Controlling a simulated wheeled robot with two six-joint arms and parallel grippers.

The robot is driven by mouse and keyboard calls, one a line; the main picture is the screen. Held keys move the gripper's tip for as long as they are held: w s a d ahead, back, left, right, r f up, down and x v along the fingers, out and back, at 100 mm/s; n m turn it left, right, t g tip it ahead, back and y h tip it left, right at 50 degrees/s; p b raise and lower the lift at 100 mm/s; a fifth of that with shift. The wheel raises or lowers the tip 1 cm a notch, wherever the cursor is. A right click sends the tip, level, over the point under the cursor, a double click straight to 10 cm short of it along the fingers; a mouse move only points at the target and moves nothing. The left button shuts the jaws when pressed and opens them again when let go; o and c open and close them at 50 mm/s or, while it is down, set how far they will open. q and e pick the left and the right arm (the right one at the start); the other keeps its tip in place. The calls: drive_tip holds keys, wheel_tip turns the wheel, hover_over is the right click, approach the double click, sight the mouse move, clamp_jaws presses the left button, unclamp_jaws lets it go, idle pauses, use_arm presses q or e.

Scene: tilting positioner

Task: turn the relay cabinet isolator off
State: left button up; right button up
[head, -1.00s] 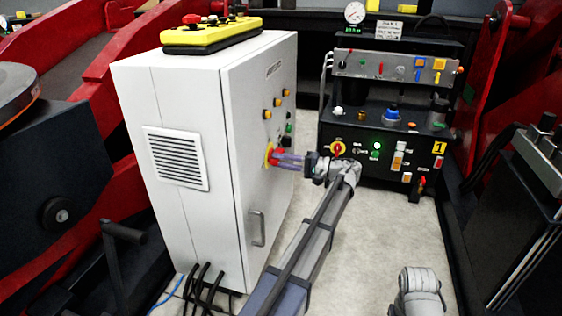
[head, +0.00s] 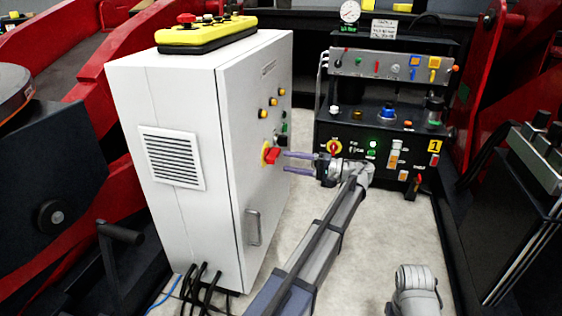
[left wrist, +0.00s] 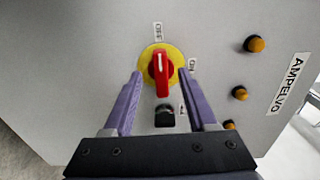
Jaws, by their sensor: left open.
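The relay cabinet (head: 200,120) is a pale grey box at left centre in the head view. Its isolator is a red handle (head: 272,155) on a round yellow plate (head: 265,150) on the cabinet's door face. In the left wrist view the red handle (left wrist: 162,75) stands upright in the picture, in line with the OFF label (left wrist: 157,30) above it; the ON label (left wrist: 192,64) is to its right. My left gripper (head: 286,162) is open and empty, with its purple fingers apart from the handle, facing it.
Yellow push buttons (left wrist: 255,44) and a small black knob (left wrist: 165,116) sit near the isolator. A door handle (head: 254,228) is lower on the cabinet. A black control panel (head: 385,140) stands behind my left gripper.

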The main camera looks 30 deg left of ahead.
use_arm(q)
drive_tip(key=shift+v, duration=1.4)
drive_tip(key=s+d+f+m+t+h+p, duration=0.25)
drive_tip(key=s+d+f+h+p, duration=0.2)
drive_tip(key=s+d, duration=0.35)
drive_tip(key=s+d+f+m+t+h+p, duration=0.2)
drive_tip(key=s+d+f+m+h+p, duration=0.1)
drive_tip(key=s+d+f+h, duration=0.4)
drive_tip(key=s+d+r+m+h+p, duration=0.1)
drive_tip(key=s+d+h+p, duration=0.35)
drive_tip(key=s+d, duration=0.85)
wheel_tip(320, 180, up, 37)
drive_tip(key=p, duration=3.6)
drive_tip(key=shift+w+d, duration=0.2)
drive_tip(key=shift+w, duration=0.05)
drive_tip(key=shift+f, duration=0.15)
